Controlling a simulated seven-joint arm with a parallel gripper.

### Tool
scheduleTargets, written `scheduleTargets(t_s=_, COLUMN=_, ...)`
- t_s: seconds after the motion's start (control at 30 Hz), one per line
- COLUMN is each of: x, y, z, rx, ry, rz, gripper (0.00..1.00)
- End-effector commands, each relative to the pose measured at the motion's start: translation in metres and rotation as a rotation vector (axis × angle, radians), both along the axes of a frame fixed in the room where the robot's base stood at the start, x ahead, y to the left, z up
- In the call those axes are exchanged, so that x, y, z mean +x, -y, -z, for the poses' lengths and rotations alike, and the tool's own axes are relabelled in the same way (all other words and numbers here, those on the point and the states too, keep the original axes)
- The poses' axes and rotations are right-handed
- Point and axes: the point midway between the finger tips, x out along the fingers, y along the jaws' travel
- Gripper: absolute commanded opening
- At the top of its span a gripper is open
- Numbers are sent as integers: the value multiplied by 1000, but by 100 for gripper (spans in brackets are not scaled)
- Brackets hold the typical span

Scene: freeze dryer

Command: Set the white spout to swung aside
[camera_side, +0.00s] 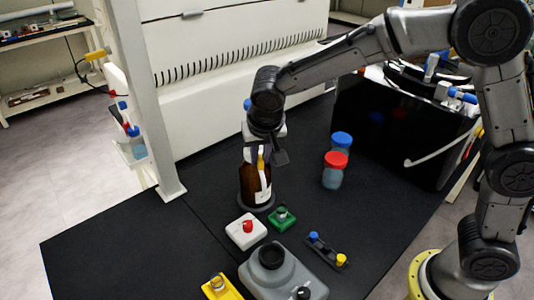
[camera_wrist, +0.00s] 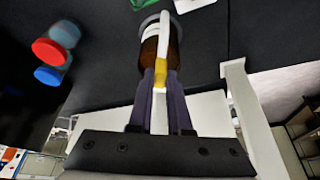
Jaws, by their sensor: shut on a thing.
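A brown bottle (camera_side: 252,183) with a pale label stands upright on a grey round base on the black bench. In the wrist view the bottle (camera_wrist: 152,52) lies just beyond my fingertips. A slim white piece (camera_wrist: 159,112) with a yellow band (camera_wrist: 160,76) runs along the bottle between my fingers; it appears to be the white spout. My gripper (camera_wrist: 160,78) is shut on it near the yellow band. In the side view my gripper (camera_side: 257,150) points down at the bottle's top, and its wrist hides much of the spout.
Red-capped (camera_side: 335,171) and blue-capped (camera_side: 341,141) jars stand right of the bottle. A white block with a red knob (camera_side: 246,230), a green block (camera_side: 282,218) and a grey device (camera_side: 283,272) sit in front. A black cabinet with a white curved tube (camera_side: 428,161) stands right.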

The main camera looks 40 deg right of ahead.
Motion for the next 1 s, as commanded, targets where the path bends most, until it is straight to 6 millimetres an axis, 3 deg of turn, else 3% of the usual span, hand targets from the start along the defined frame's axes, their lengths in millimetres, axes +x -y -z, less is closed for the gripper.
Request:
scheduleTargets(t_s=0.5, x=24, y=-26, z=-1, rx=4, ry=5, rz=489, gripper=0)
scheduleTargets(t_s=1.0, x=45, y=-35, z=-1, rx=5, ry=3, rz=845, gripper=0)
